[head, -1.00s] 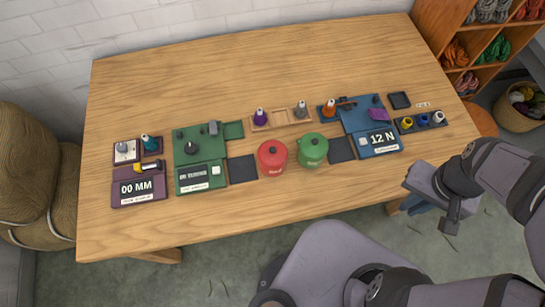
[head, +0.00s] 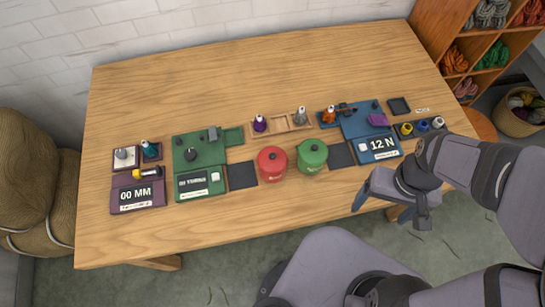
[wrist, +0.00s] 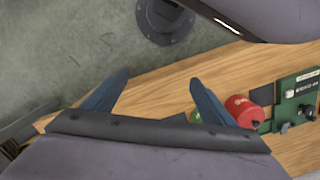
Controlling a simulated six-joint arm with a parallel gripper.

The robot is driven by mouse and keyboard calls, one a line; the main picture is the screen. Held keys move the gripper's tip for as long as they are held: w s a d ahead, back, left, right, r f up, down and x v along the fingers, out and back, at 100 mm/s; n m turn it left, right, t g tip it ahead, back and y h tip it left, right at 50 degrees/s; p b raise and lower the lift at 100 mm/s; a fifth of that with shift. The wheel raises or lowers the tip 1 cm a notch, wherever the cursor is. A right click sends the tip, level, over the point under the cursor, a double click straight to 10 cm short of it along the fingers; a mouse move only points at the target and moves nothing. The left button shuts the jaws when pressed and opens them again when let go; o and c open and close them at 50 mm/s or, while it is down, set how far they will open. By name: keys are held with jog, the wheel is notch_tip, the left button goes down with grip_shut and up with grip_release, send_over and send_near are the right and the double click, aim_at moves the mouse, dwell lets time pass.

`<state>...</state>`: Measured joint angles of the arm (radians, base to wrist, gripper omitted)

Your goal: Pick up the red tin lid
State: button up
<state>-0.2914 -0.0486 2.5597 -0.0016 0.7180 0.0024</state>
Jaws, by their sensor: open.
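The red tin (head: 272,165) stands on the table with its red lid (head: 271,158) on top, left of the green tin (head: 312,156). In the wrist view the red tin (wrist: 240,110) shows beyond my right-hand finger, with a small dark knob on its lid. The green tin is mostly hidden behind that finger there. My gripper (head: 370,192) is at the table's front edge, to the right of the tins and apart from them. In the wrist view my gripper (wrist: 155,88) is open with two blue fingers spread and nothing between them.
A blue device (head: 379,148) reading 12 N lies between the green tin and my arm. A green device (head: 199,165) and a purple device (head: 138,195) stand to the left. A wooden tray (head: 282,123) with bottles lies behind the tins. The back of the table is clear.

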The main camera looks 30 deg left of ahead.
jog(key=s+a+f+n+h, duration=0.1)
jog(key=s+a+f+n, duration=0.2)
jog(key=a, duration=0.7)
jog(key=a+f+n, duration=0.3)
jog(key=a+n, duration=0.1)
jog(key=a, duration=0.7)
jog(key=w+a+r+m, duration=0.1)
jog(key=a+m, duration=0.1)
jog(key=a, duration=0.1)
jog(key=w+a+r+m+y, duration=0.1)
jog(key=w+a+r+m, duration=0.1)
jog(key=a, duration=0.2)
jog(key=w+a+r+m+t, duration=0.1)
jog(key=w+a+m, duration=0.1)
jog(key=a, duration=0.1)
jog(key=shift+w+a+r+y+b, duration=0.15)
jog(key=shift+a+r+y+b, duration=0.15)
jog(key=shift+a+b, duration=0.1)
jog(key=m, duration=0.4)
jog(key=shift+d, duration=0.3)
